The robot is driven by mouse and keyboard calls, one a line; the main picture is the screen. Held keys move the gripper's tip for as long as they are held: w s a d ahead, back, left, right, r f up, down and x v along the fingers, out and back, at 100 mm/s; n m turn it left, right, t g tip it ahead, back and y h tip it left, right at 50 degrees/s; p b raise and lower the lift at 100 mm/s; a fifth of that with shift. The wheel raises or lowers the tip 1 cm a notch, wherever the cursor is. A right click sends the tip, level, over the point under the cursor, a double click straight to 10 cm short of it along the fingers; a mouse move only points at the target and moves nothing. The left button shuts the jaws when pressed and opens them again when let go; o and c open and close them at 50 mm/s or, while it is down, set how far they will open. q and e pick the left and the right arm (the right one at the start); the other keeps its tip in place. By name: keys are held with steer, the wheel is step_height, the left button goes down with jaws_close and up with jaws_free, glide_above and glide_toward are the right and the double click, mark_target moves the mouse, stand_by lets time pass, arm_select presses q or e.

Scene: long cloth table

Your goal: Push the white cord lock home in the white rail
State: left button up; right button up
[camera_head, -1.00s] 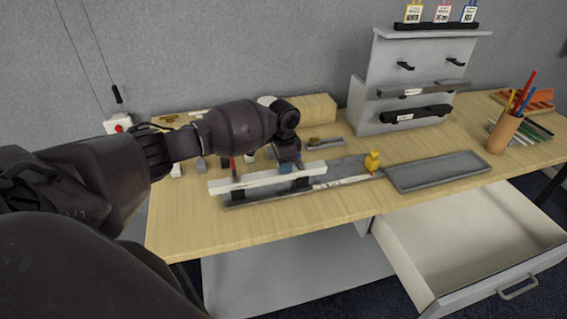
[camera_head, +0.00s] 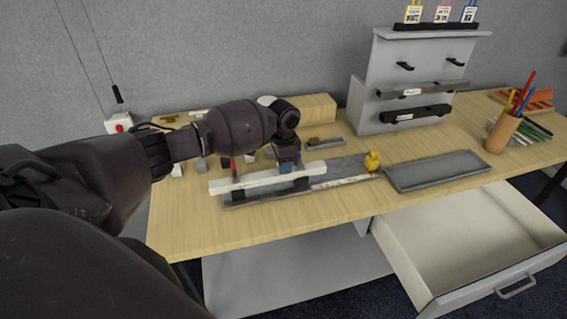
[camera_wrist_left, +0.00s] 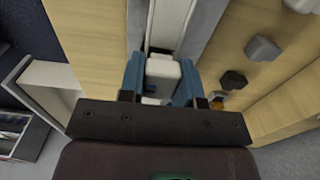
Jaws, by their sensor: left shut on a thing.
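The white rail (camera_head: 250,181) lies raised on dark supports over a grey base strip near the table's front edge. My left gripper (camera_head: 287,168) points down at the rail, right of its middle. In the left wrist view, the blue fingers of my left gripper (camera_wrist_left: 161,82) are shut on the white cord lock (camera_wrist_left: 162,70). The rail (camera_wrist_left: 166,24) runs away from the lock there. The lock is at the rail, but how deep it sits cannot be told. In the head view the gripper hides the lock. My right gripper is not in view.
A yellow figure (camera_head: 372,160) stands at the right end of the base strip, beside a grey tray (camera_head: 437,171). Small grey and white blocks lie behind the rail. A grey rack (camera_head: 415,75) stands behind. An open drawer (camera_head: 470,245) juts out at front right.

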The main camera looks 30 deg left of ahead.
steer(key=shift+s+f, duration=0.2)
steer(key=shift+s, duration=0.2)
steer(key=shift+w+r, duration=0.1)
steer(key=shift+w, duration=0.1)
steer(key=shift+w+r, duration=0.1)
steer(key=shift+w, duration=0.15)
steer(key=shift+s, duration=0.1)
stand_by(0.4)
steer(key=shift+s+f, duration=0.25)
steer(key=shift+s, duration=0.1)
arm_select(q)
steer(key=shift+f, duration=0.1)
steer(key=shift+s+f, duration=0.1)
steer(key=shift+f, duration=0.25)
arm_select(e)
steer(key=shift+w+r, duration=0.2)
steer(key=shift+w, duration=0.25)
